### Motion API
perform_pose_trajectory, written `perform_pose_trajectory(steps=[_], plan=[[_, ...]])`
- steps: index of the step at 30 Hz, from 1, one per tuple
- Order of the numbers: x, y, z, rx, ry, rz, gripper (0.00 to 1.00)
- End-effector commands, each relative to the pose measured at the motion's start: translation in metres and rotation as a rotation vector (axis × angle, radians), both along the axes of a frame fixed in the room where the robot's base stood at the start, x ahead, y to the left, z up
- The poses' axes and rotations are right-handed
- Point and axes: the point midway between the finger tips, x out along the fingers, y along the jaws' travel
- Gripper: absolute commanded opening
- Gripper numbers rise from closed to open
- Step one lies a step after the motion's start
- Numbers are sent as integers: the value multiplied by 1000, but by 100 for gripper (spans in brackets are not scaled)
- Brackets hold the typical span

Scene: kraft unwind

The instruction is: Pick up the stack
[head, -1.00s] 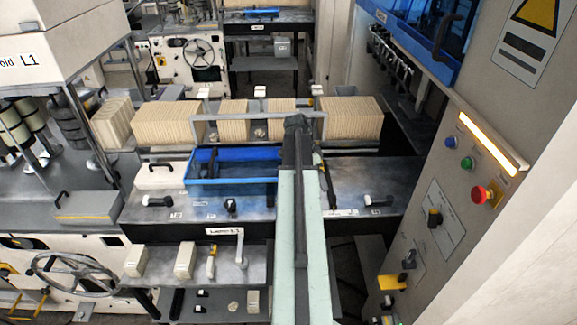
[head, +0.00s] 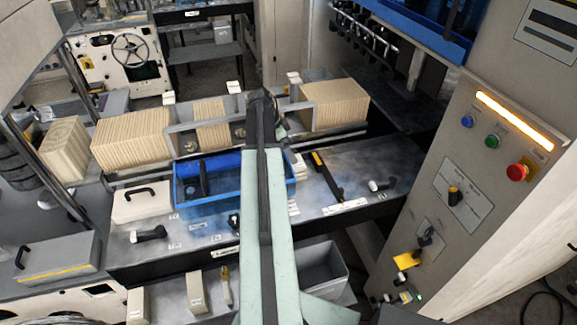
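Several stacks of tan kraft pieces stand in a row on a grey rack behind the work table. A wide stack (head: 130,138) is at the left, a narrow stack (head: 211,124) is in the middle, and another wide stack (head: 335,104) is at the right. One more tan stack (head: 64,150) stands apart at the far left. I cannot tell which one the task means. My gripper (head: 264,105) is at the far end of my arm, in front of the rack between the narrow and right stacks. Its fingers are too dark and small to read. My arm hides part of the rack.
A blue tray (head: 282,196) with dark items sits on the table below my gripper. A white box with a black handle (head: 142,202) is left of it. A control panel (head: 470,180) with buttons rises at the right. A grey bin (head: 328,268) is at the front.

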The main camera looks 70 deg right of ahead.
Motion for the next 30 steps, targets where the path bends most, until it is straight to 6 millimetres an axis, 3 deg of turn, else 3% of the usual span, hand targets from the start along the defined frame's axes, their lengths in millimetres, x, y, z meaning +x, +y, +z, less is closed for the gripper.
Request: perform_pose_trajectory(steps=[6, 13, 21, 28, 30], plan=[[-4, -5, -25, 0, 0, 4, 100], [-8, -9, -33, 0, 0, 4, 100], [-20, -24, -73, 1, 1, 5, 100], [-22, -24, -70, 1, 1, 6, 100], [-22, -24, -70, 1, 1, 5, 83]])
